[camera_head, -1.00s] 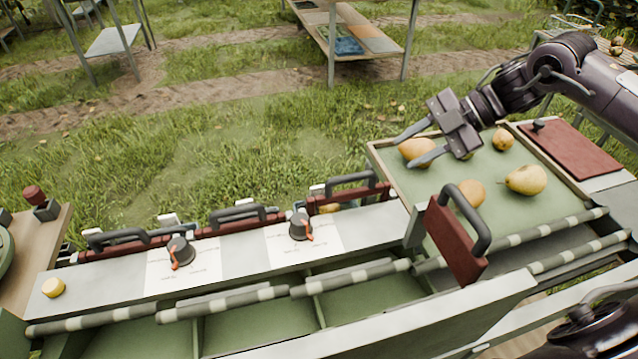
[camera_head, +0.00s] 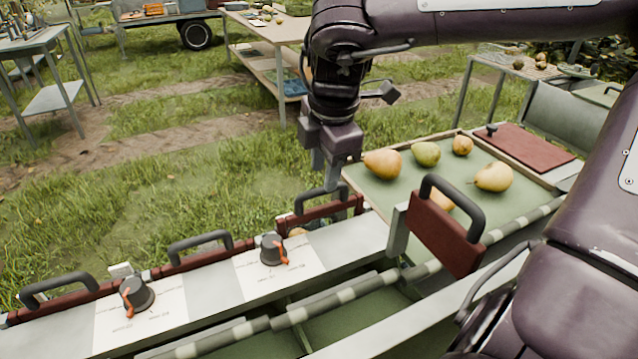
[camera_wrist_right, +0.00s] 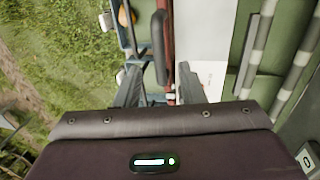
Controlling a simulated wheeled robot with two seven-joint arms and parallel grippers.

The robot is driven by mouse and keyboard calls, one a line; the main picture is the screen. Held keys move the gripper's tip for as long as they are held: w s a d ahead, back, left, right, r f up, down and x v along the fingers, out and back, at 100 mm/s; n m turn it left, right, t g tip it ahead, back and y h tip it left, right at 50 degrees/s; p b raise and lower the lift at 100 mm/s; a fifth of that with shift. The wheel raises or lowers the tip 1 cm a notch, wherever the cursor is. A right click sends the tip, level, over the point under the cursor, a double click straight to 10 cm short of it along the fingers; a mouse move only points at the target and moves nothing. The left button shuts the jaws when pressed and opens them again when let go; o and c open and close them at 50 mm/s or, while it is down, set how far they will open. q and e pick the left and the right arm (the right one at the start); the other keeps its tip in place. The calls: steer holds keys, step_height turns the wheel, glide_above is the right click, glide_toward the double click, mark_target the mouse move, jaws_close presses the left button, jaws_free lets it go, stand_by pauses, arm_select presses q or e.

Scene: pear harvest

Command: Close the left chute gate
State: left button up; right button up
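Several dark-red gates with black handles line the far side of the sorting bench: one at the left (camera_head: 62,303), one in the middle (camera_head: 205,255) and one at the right (camera_head: 295,222). Another red gate (camera_head: 437,236) stands raised at the near edge of the pear tray. I cannot tell which is the left chute gate. My right gripper (camera_head: 326,182) points down at the right one's black handle. In the right wrist view my gripper (camera_wrist_right: 158,86) has its fingers apart, with the handle (camera_wrist_right: 160,48) just ahead of the gap, not clearly gripped. My left gripper is not in view.
The tray (camera_head: 380,197) holds several pears, with a red panel (camera_head: 525,155) behind it. Two black knobs with orange pointers (camera_head: 137,294) (camera_head: 271,249) sit on white labels on the bench top. Striped rollers (camera_head: 360,296) run along the near side. Grass lies beyond.

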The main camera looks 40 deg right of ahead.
mark_target(321, 189)
steer(key=shift+w+f, duration=0.2)
steer(key=shift+f, duration=0.7)
steer(key=shift+w+f, duration=0.2)
steer(key=shift+f, duration=0.7)
jaws_close()
